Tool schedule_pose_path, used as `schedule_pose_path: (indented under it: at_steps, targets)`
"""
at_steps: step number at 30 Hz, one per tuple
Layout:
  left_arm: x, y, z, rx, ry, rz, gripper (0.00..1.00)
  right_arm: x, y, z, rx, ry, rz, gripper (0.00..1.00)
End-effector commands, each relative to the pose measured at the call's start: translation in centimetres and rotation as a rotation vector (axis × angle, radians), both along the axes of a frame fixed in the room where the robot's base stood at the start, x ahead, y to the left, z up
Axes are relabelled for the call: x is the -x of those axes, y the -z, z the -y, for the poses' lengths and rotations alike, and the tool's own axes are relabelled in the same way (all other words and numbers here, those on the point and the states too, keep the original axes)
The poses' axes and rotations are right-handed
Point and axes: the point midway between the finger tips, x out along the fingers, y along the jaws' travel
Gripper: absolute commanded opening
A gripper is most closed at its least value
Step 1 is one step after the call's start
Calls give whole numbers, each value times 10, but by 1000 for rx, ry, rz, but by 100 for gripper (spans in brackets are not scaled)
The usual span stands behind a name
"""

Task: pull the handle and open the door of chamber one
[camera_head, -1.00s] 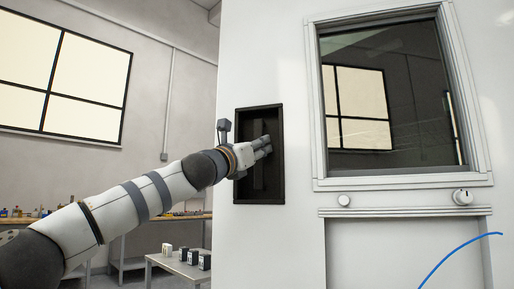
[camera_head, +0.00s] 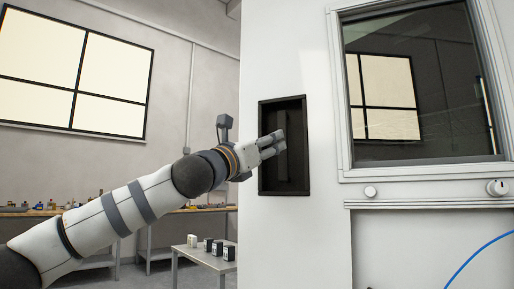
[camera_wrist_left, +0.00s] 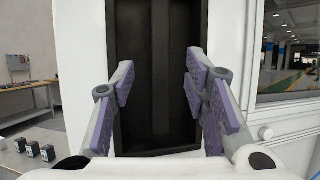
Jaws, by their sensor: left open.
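The white door of the chamber (camera_head: 325,235) fills the right half of the head view. A dark recessed handle pocket (camera_head: 297,180) is set in it, with a dark upright bar (camera_head: 283,163) inside. The pocket (camera_wrist_left: 155,145) and the bar (camera_wrist_left: 161,70) also show in the left wrist view, between my fingers. My left gripper (camera_head: 274,144) is in front of the pocket, overlapping its upper left part. In the wrist view its purple-padded fingers (camera_wrist_left: 160,90) are spread apart with nothing between the pads. Whether the fingertips touch the bar cannot be told. My right gripper is not in view.
A framed window (camera_head: 420,90) sits right of the pocket, with knobs (camera_head: 370,192) below it. A blue cable (camera_head: 470,264) curves at lower right. A small table (camera_head: 190,256) with several small boxes and a long workbench (camera_head: 148,224) stand at left.

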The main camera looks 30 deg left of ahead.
Motion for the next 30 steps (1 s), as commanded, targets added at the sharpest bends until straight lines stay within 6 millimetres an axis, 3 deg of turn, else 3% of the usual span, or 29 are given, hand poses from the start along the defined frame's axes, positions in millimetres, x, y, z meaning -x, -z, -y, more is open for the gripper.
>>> schedule_pose_path:
  at_steps: [6, 16, 21, 23, 26, 29, 30]
  targets:
    - [38, 15, -3, 1, 1, 2, 42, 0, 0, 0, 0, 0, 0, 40]
    - [45, 18, -3, 1, 1, 1, 42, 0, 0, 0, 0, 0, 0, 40]
    - [44, 18, -2, 0, 1, 0, 5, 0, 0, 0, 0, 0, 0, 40]
    - [39, 28, 5, -23, 6, -17, 0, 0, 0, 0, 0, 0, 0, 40]
    - [11, 88, 52, -173, 33, -116, 0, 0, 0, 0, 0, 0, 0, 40]
    - [-13, 207, 128, -451, 109, -275, 0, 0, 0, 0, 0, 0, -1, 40]
    - [-14, 261, 157, -575, 151, -335, 0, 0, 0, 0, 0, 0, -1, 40]
